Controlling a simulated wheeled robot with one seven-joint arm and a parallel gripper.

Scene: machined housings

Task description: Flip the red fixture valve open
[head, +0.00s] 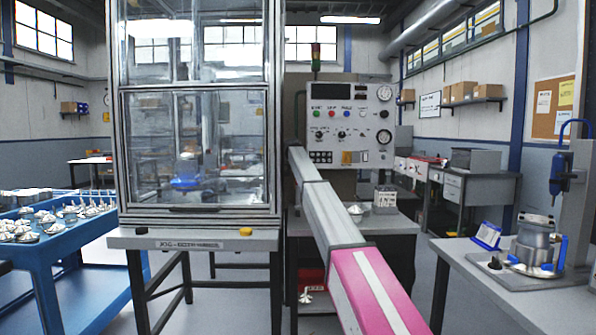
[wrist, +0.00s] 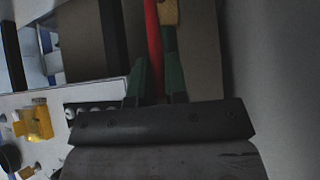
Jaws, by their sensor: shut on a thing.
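In the wrist view, a long red handle (wrist: 153,45) runs down from the top edge, beside a small brass-coloured part (wrist: 168,12). I take it to be the red fixture valve's lever. My gripper (wrist: 157,88) has its two dark green fingers on either side of the red handle, shut on its lower part. The valve body and the far end of the handle are out of frame, so its open or closed position cannot be told. In the head view my arm reaches away to the control panel, and the gripper and red handle are hidden.
A control panel (head: 347,105) stands behind my arm. A glazed cabinet (head: 115,110) is close on its left. A blue bench (head: 60,265) with metal parts is at left, and a grey table (head: 470,265) at right. The wrist view shows a yellow panel part (wrist: 36,122).

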